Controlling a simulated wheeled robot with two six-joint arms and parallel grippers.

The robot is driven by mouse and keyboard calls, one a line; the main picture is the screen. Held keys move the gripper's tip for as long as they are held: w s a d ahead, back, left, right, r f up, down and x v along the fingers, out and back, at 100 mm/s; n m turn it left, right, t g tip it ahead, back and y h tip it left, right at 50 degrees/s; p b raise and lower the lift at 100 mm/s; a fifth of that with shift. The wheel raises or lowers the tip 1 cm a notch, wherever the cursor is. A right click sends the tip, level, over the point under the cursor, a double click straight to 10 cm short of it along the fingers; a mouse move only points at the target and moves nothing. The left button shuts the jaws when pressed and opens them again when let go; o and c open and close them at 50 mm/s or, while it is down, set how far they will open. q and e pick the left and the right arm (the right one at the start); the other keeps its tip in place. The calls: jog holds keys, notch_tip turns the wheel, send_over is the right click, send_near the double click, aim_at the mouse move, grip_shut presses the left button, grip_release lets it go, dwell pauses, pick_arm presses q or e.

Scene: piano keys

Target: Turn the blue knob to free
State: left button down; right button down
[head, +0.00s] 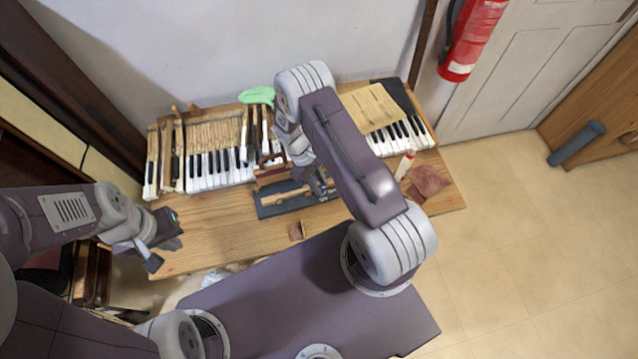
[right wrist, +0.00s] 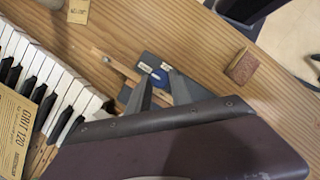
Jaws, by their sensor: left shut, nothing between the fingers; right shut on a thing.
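The blue knob (right wrist: 160,76) sits on a dark blue-grey plate (right wrist: 149,60) in the right wrist view. My right gripper (right wrist: 162,84) has its two fingertips on either side of the knob and is shut on it. The plate (head: 270,209) also shows in the head view, lying on the wooden bench with a wooden bar across it. There, my right gripper (head: 323,188) is over the plate's right part, and the knob is not clear. My left gripper (head: 162,246) is shut and empty at the bench's left front. Any marking for free is too small to read.
Piano keys (head: 215,168) line the back of the bench (head: 215,222). A sandpaper sheet (head: 370,108) lies over keys at right. A small brown block (right wrist: 241,66) is near the plate. A reddish cloth (head: 428,181) lies at the right edge. The left front is bare.

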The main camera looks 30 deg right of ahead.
jog(key=m+b, duration=0.1)
jog(key=m, duration=0.1)
jog(key=m+y+b, duration=0.1)
jog(key=m, duration=0.1)
jog(key=shift+d+f+g, duration=0.1)
jog(key=shift+d+g, duration=0.1)
jog(key=shift+g, duration=0.2)
jog(key=m+y+b, duration=0.1)
jog(key=m+y, duration=0.1)
jog(key=m, duration=0.2)
jog(key=shift+d, duration=0.15)
jog(key=m+y, duration=0.1)
jog(key=m, duration=0.4)
jog(key=shift+d+y+b, duration=0.2)
jog(key=shift+y+b, duration=0.1)
jog(key=shift+y, duration=0.1)
jog(key=m, duration=0.2)
jog(key=m+t+y, duration=0.1)
jog(key=m, duration=0.1)
jog(key=shift+s+d+m+t+y, duration=0.1)
jog(key=shift+s+m+t+y, duration=0.05)
jog(key=shift+m+t+y, duration=0.2)
jog(key=shift+m, duration=0.25)
jog(key=c, duration=1.2)
grip_release()
jog(key=shift+o, duration=0.2)
